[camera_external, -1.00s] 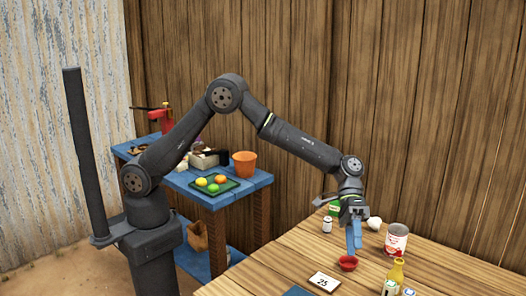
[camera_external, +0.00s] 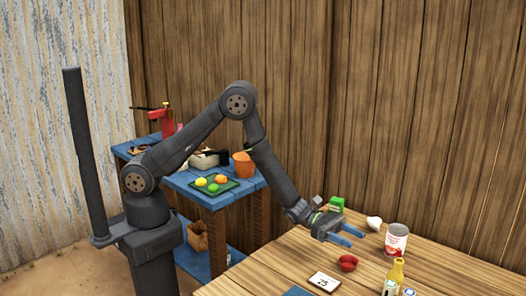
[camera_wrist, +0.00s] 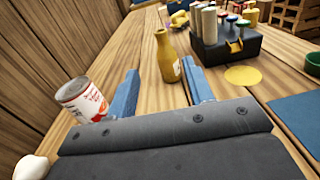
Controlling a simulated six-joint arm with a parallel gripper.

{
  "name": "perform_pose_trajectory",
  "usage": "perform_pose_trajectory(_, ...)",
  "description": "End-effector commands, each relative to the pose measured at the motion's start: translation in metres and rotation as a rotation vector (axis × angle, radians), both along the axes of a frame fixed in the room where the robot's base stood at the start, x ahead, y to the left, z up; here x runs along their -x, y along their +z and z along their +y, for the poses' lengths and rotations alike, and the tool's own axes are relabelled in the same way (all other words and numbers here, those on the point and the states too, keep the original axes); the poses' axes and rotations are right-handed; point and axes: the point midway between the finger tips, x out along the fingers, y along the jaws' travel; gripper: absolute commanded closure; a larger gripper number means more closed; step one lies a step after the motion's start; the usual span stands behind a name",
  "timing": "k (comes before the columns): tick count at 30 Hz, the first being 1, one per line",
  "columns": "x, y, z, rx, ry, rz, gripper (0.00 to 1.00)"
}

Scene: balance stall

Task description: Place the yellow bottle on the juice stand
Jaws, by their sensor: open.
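The yellow bottle (camera_external: 397,272) stands upright on the wooden table near the lower right of the external view. In the wrist view the bottle (camera_wrist: 166,58) shows ahead of my gripper, in the gap between the two blue fingers as seen from there. My gripper (camera_external: 352,236) is open and empty above the table, apart from the bottle, its fingers pointing right. A flat yellow disc (camera_wrist: 243,76) lies on the table to the right of the bottle in the wrist view, in front of a black rack (camera_wrist: 225,46). I cannot tell which of these is the juice stand.
A red-and-white can (camera_external: 396,240) stands behind the bottle, also left in the wrist view (camera_wrist: 82,100). A red bowl (camera_external: 348,263), a white object (camera_external: 374,223), a green box (camera_external: 336,204) and a "25" card (camera_external: 324,281) are nearby. A blue mat (camera_wrist: 302,114) lies right.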

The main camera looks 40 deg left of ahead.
Motion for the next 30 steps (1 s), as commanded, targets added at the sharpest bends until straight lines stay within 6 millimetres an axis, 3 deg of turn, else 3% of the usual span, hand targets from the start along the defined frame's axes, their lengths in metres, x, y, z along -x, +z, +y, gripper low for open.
perform_pose_trajectory(13,0.008,0.0,-0.093,0.001,-0.005,-0.005,0.53)
perform_pose_trajectory(23,0.01,0.0,-0.12,0.001,-0.004,-0.005,0.53)
perform_pose_trajectory(30,0.012,0.0,-0.154,0.001,-0.005,-0.006,0.53)
